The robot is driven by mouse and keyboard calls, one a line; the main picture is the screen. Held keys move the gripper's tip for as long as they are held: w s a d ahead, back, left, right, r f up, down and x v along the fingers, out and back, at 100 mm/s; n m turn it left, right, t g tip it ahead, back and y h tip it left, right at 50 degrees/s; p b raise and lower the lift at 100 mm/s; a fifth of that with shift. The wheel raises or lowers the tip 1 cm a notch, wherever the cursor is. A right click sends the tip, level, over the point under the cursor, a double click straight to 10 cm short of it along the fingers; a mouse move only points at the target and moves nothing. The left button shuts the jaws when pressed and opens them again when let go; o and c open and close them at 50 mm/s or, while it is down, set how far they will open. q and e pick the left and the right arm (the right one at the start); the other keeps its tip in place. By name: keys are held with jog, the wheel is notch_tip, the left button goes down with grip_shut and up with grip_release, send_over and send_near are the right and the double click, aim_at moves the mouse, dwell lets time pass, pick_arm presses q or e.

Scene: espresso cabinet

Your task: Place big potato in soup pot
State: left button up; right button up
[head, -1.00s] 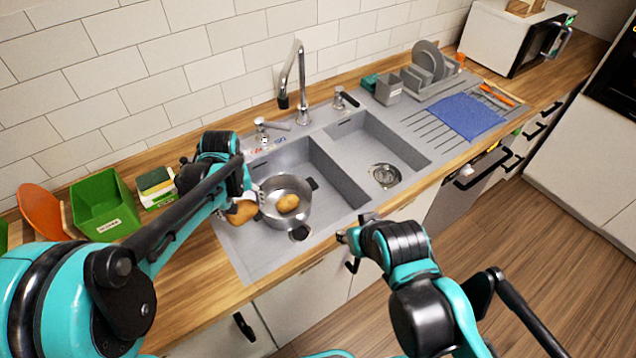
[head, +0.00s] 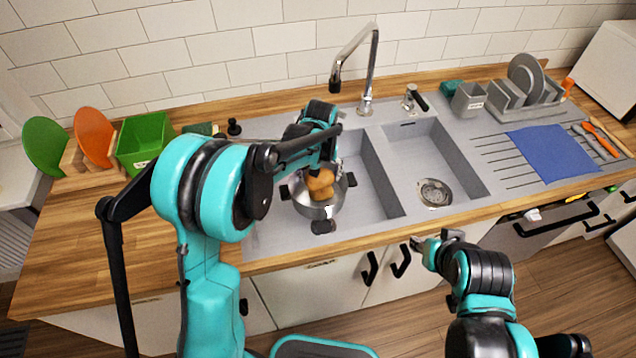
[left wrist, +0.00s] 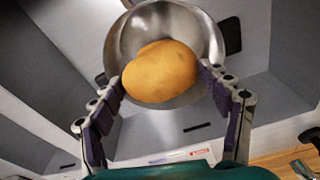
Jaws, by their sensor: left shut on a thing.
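The soup pot (head: 336,203), a metal pot with dark handles, stands in the left sink basin. My left gripper (head: 320,170) is shut on a big brown-yellow potato (head: 321,188) and holds it over the pot. In the left wrist view the potato (left wrist: 160,70) sits between the two fingertips, in front of the pot's shiny inside (left wrist: 205,40).
The tap (head: 365,75) rises behind the basins. The right basin (head: 410,150) is empty. A dish rack (head: 520,90) with plates and a blue mat (head: 553,153) are at right. A green bin (head: 145,140) and an orange board (head: 95,138) stand at left.

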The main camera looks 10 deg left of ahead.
aim_at(317, 180)
pick_arm(q)
jog(key=shift+w+a+f, duration=0.65)
jog(key=shift+w+f, duration=0.1)
jog(key=shift+w, duration=0.2)
notch_tip(317, 180, down, 4)
jog(key=shift+r+b, duration=0.25)
jog(key=shift+b, duration=0.7)
jog(key=shift+f, duration=0.15)
jog(key=shift+f, duration=0.15)
jog(key=o, duration=1.3)
jog(key=shift+c, duration=0.2)
